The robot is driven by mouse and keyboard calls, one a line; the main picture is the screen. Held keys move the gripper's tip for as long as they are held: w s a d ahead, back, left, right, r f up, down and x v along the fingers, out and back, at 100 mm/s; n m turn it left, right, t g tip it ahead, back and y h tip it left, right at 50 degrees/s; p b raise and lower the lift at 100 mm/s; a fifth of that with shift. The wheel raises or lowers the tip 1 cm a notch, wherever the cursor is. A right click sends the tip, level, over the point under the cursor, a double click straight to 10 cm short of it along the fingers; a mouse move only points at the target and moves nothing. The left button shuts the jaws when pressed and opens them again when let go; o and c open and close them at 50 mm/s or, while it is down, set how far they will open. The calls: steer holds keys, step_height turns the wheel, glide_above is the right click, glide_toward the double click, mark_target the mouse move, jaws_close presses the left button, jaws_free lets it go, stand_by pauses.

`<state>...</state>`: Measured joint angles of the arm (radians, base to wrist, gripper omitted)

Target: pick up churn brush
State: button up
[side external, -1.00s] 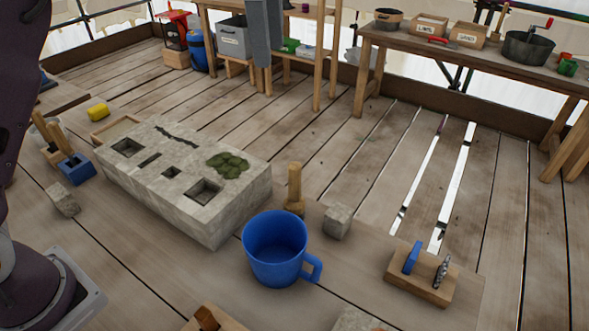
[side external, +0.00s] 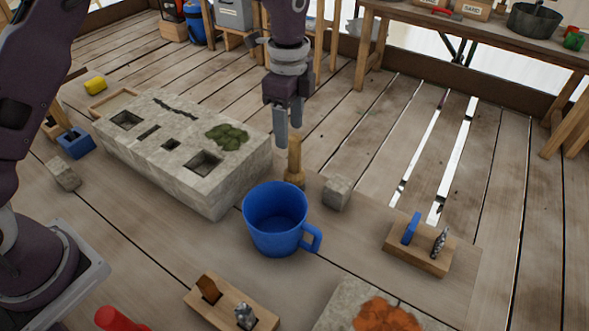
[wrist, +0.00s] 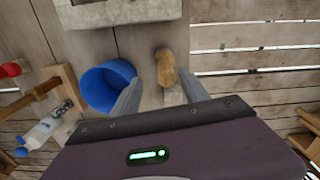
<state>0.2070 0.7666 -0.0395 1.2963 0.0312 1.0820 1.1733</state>
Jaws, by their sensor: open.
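The churn brush (side external: 294,166), which I take to be the upright wooden piece with a narrow handle and wider base, stands on the plank surface behind the blue mug. It also shows in the wrist view (wrist: 166,68), ahead of and roughly between my fingertips. My gripper (side external: 288,137) is open and empty, fingers pointing down, close above the top of the brush. In the wrist view my gripper (wrist: 160,78) has its two grey fingers spread apart. I cannot tell whether a finger touches the handle.
A blue mug (side external: 275,222) stands just in front of the brush. A large stone block (side external: 180,160) with square holes lies to the left, and a small stone cube (side external: 337,192) to the right. A wooden holder (side external: 418,250) with tools is farther right.

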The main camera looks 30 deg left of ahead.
mark_target(294, 160)
steer(key=f, duration=0.6)
steer(key=w+f, duration=0.1)
steer(key=f, duration=0.3)
steer(key=shift+d+f, duration=0.1)
steer(key=shift+d, duration=0.1)
jaws_close()
